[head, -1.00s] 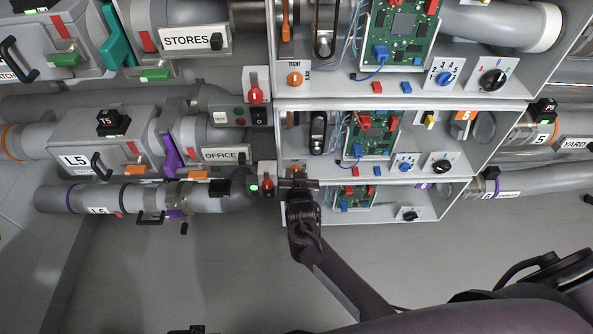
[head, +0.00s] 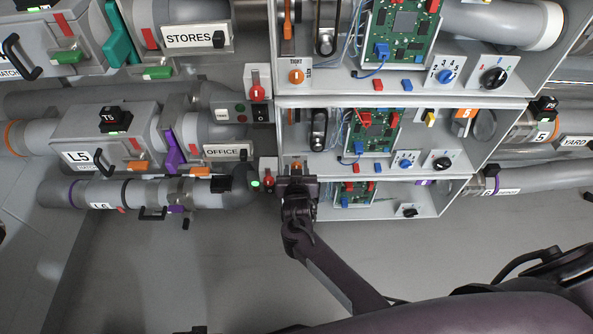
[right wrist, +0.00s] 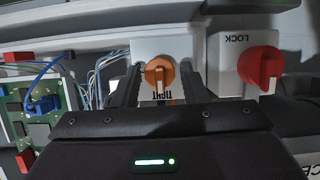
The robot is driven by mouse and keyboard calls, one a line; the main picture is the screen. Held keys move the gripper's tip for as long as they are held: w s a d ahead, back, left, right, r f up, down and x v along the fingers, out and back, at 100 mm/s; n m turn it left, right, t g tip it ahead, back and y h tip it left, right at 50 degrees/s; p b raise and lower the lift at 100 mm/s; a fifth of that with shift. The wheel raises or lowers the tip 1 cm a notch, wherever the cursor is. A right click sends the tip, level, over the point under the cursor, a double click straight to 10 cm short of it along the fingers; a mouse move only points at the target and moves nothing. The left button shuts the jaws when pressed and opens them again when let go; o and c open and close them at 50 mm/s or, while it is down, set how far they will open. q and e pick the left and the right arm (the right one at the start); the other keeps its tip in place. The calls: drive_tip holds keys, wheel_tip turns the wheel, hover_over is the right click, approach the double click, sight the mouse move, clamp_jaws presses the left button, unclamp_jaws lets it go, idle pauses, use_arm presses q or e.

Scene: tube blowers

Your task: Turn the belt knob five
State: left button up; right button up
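The orange belt knob (right wrist: 159,73) of the middle box sits on a white plate marked TIGHT in the right wrist view. In the head view a little of this knob (head: 298,166) shows just above my right gripper (head: 297,181), which hides the rest of its plate. In the right wrist view the two dark fingers of my right gripper (right wrist: 159,85) stand apart, one on each side of the knob. Whether they touch it I cannot tell. My left gripper is not in view.
A red LOCK knob (right wrist: 260,66) stands close to the right finger in the right wrist view. A green circuit board (right wrist: 42,113) and blue wires lie to the left. In the head view another orange knob (head: 296,76) sits on the box above. Floor below is clear.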

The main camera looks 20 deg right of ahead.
use_arm(q)
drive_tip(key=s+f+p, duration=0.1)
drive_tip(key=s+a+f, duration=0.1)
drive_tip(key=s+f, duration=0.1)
drive_tip(key=shift+p, duration=0.4)
use_arm(e)
drive_tip(key=v, duration=0.8)
drive_tip(key=shift+w+f, duration=0.1)
drive_tip(key=shift+f, duration=0.05)
